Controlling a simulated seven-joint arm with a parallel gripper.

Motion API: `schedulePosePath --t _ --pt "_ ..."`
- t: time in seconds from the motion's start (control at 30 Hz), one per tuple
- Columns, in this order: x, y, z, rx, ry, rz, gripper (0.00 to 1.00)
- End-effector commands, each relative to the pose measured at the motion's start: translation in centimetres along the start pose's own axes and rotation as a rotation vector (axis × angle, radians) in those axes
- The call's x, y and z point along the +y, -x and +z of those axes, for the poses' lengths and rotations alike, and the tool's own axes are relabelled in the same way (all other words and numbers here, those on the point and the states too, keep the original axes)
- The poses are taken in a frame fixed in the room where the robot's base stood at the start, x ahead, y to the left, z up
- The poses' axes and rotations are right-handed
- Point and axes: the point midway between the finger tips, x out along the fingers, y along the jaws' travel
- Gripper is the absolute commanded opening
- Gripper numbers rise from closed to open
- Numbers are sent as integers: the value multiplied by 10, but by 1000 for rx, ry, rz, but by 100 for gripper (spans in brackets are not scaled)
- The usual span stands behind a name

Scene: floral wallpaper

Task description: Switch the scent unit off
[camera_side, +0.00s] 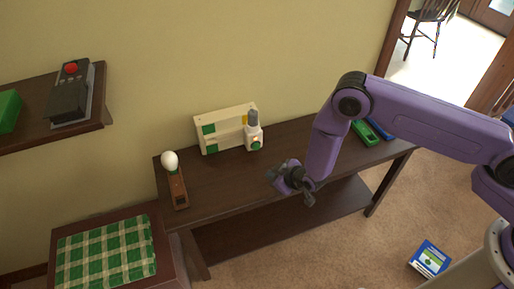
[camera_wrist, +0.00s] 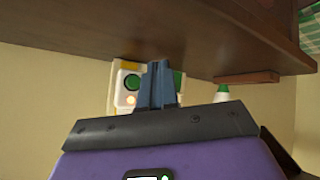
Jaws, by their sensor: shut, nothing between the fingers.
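The scent unit appears to be the small white device with a grey top (camera_side: 253,133), standing on the dark table against a cream box with green squares. A small reddish-orange light and a green round button show low on its front. In the wrist view, which is upside down, the white unit (camera_wrist: 120,98) shows its green button and glowing orange light, partly hidden by my fingers. My gripper (camera_side: 274,177) is shut and empty, above the table, in front of the unit and apart from it. Its fingers also show in the wrist view (camera_wrist: 158,84).
The cream box (camera_side: 225,134) stands behind the unit. A wooden holder with a white egg-shaped top (camera_side: 170,160) is at the table's left. Green and blue items (camera_side: 364,132) lie at the right end. A shelf (camera_side: 35,130) holds a dark device with a red button (camera_side: 71,69).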

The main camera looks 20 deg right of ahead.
Motion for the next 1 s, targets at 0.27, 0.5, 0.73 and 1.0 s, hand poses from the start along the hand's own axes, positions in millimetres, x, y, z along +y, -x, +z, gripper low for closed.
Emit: schedulePosePath --t 0.27,0.5,0.73,1.0 --pt "1 -2 2 6 0 10 0" --pt "3 -4 1 6 -1 10 0" --pt "14 -18 -10 6 -3 10 0" --pt "32 -42 -28 7 -3 11 0"
